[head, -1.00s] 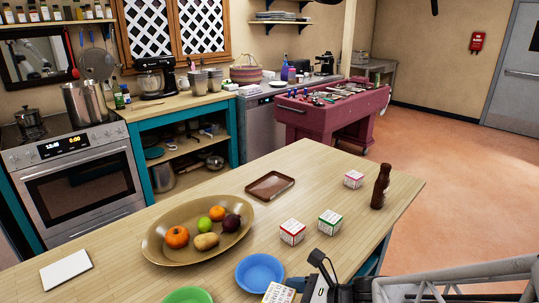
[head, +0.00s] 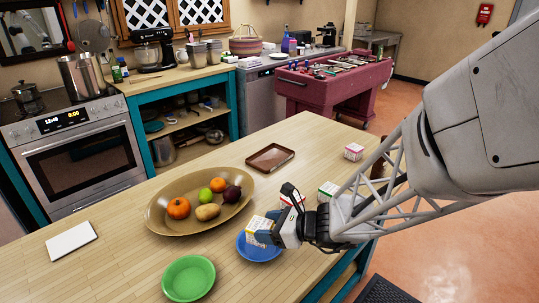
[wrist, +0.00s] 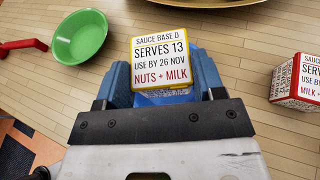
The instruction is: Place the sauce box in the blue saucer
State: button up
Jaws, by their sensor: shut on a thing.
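The sauce box (head: 257,226) is white with yellow edges. In the wrist view the sauce box (wrist: 162,62) shows a label reading "SAUCE BASE D" and "NUTS + MILK". My gripper (head: 268,234) is shut on it, with a blue finger on each side; my gripper also shows in the wrist view (wrist: 164,82). The blue saucer (head: 262,255) lies on the wooden table, and the box is over its far part in the head view. I cannot tell whether the box touches the saucer. My gripper and the box hide part of the saucer.
A green bowl (head: 189,278) stands left of the saucer. A large fruit bowl (head: 165,222) is behind. A red-edged box (head: 290,201), a green-edged box (head: 328,189), a pink-edged box (head: 353,151) and a brown tray (head: 270,158) are farther back. A dark bottle (head: 378,167) is partly behind my arm.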

jog(key=shift+w, duration=0.2)
jog(key=shift+f, duration=1.8)
jog(key=shift+f, duration=0.1)
jog(key=o, duration=1)
jog(key=v, duration=1.2)
